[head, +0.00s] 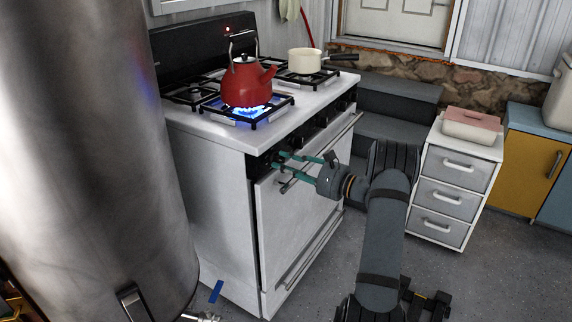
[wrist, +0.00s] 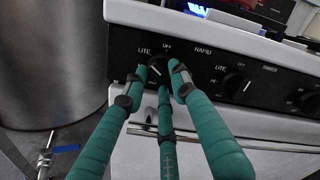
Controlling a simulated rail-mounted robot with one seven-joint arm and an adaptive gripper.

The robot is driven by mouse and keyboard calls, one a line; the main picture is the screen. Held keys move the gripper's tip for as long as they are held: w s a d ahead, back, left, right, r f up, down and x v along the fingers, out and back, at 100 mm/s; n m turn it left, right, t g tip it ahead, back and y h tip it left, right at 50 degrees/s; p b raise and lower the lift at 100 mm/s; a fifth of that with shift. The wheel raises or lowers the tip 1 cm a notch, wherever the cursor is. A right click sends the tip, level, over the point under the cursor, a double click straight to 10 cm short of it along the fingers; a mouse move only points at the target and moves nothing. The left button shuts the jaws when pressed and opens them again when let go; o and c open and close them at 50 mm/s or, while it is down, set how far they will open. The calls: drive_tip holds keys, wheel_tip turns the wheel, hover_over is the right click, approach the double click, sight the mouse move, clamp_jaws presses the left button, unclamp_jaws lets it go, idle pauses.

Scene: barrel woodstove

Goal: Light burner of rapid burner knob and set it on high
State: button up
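The rapid burner knob (wrist: 158,69) is the black knob at the left of the stove's control panel in the wrist view, with LITE and OFF marked around it and RAPID to its right. Its light pointer line is slanted. My gripper (wrist: 161,76) has teal fingertips on both sides of this knob and one finger below it; whether they touch it is unclear. In the head view my gripper (head: 284,160) is at the stove front, left end. A blue flame (head: 247,111) burns under the red kettle (head: 246,84) on the front left burner.
Another knob (wrist: 235,86) sits close to the right on the panel. An oven handle (head: 322,152) runs below the panel. A large metal barrel (head: 90,150) is left of the stove; a drawer cabinet (head: 457,185) stands right.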

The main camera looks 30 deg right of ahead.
clamp_jaws()
drive_tip(key=shift+f+b, duration=0.2)
drive_tip(key=shift+b, duration=0.5)
drive_tip(key=shift+n+b, duration=0.5)
drive_tip(key=n+b, duration=0.1)
drive_tip(key=b, duration=0.1)
drive_tip(key=n+b, duration=0.1)
drive_tip(key=b, duration=0.1)
drive_tip(key=shift+f+b, duration=0.3)
drive_tip(key=shift+b, duration=0.1)
drive_tip(key=n+b, duration=0.3)
drive_tip(key=b, duration=0.3)
drive_tip(key=shift+d+b, duration=0.1)
drive_tip(key=shift+b, duration=0.3)
drive_tip(key=n+b, duration=0.1)
drive_tip(key=b, duration=0.1)
drive_tip(key=n+b, duration=0.1)
drive_tip(key=b, duration=0.1)
drive_tip(key=shift+r, duration=0.25)
drive_tip(key=shift+d+n, duration=0.1)
drive_tip(key=shift+n, duration=0.2)
drive_tip(key=shift+w+r+b, duration=0.1)
drive_tip(key=shift+r+b, duration=0.15)
drive_tip(key=shift+b, duration=0.15)
